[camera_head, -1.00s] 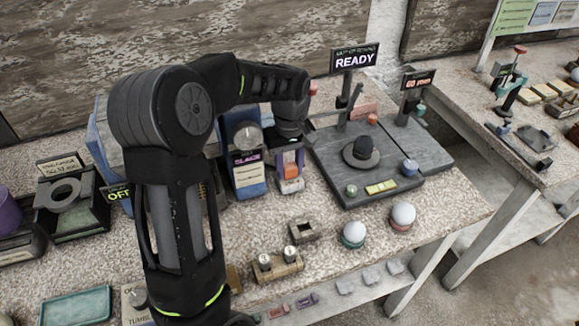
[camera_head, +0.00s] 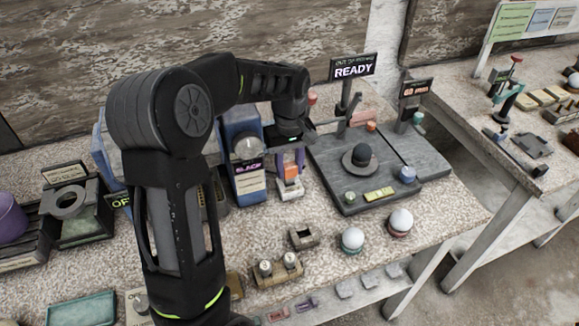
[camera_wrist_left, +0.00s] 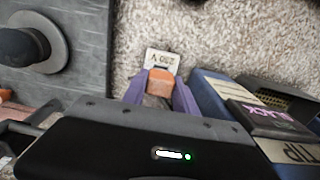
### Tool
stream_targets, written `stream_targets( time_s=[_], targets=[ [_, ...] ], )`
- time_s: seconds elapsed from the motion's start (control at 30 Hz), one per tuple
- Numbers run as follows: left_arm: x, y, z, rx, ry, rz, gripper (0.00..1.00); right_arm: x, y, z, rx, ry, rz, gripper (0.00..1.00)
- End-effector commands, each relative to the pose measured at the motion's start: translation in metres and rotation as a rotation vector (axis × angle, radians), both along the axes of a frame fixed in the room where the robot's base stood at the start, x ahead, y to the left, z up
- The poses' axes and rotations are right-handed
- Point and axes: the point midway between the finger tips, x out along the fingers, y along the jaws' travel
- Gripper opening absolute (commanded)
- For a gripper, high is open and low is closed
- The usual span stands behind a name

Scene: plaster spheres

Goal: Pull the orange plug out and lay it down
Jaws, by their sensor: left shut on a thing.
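The orange plug (camera_head: 290,173) is between the purple fingers of my left gripper (camera_head: 290,164), which is shut on it. In the left wrist view the plug (camera_wrist_left: 160,84) shows between the two fingers. A pale plate marked 230 V (camera_wrist_left: 161,60) lies just beyond it there. In the head view a whitish socket block (camera_head: 290,189) is just under the plug. I cannot tell whether the plug is still seated in it. My right gripper is not in view.
A blue dispenser (camera_head: 242,140) stands close to the left of the gripper. A dark slab (camera_head: 345,190) with a black knob is to the right. Two white spheres (camera_head: 352,238) (camera_head: 400,220) stand in front. Speckled tabletop (camera_head: 325,275) is free between items.

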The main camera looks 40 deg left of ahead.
Motion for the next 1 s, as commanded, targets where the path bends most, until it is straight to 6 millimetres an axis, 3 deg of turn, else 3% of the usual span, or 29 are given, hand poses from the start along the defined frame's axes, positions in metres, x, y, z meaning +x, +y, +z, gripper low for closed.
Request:
stream_targets(
  time_s=[0.4,0.83,1.0],
  targets=[
    [0.000,0.000,0.019,0.000,-0.001,0.000,0.00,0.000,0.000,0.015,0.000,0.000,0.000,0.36],
    [0.001,-0.001,0.021,-0.001,-0.001,-0.005,0.00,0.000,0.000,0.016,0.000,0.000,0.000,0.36],
    [0.011,-0.025,0.036,-0.002,-0.001,-0.138,0.00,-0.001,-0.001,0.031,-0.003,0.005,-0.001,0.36]
  ],
)
